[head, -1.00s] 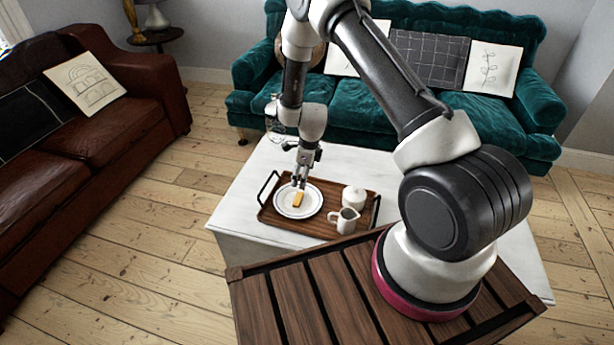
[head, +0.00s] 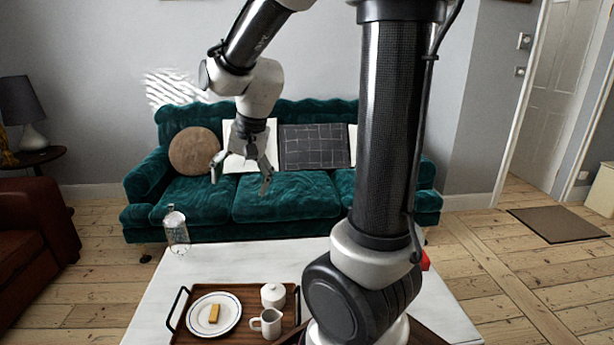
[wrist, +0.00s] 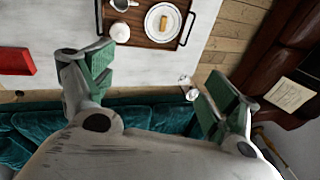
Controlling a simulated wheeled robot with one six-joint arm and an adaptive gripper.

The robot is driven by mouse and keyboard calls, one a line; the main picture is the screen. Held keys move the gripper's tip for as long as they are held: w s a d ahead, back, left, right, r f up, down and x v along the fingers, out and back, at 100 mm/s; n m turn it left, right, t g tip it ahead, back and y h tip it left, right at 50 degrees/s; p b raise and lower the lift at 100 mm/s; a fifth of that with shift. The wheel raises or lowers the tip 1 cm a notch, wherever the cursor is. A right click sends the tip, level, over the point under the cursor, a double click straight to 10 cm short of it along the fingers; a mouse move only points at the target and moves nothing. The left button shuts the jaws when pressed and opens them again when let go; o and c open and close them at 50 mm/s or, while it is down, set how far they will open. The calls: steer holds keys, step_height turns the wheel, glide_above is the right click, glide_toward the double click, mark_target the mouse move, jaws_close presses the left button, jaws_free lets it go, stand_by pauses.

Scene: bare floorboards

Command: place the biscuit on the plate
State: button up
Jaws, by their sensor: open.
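The biscuit (head: 214,313) is a small golden bar. It lies on the white plate (head: 234,323), which has a dark ring and sits on the wooden tray (head: 190,292). In the wrist view the biscuit (wrist: 163,22) also rests on the plate (wrist: 152,31), at the top. My gripper (head: 242,180) is open and empty, raised well above the table and apart from the plate. Its spread fingers (wrist: 157,93) show in the wrist view with nothing between them.
A glass bottle (head: 176,229) stands at the white table's (head: 265,257) far left. A teal sofa (head: 285,200) stands behind.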

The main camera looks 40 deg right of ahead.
steer(key=s+d+r+n, duration=0.1)
steer(key=s+r+n, duration=0.1)
steer(key=s, duration=0.4)
steer(key=s+d+r+n+h, duration=0.1)
steer(key=s+d+r+n, duration=0.1)
steer(key=s, duration=0.4)
steer(key=s+d+r+n+t, duration=0.1)
steer(key=s+d+r+n, duration=0.1)
steer(key=s+n, duration=0.2)
steer(key=shift+s, duration=1.2)
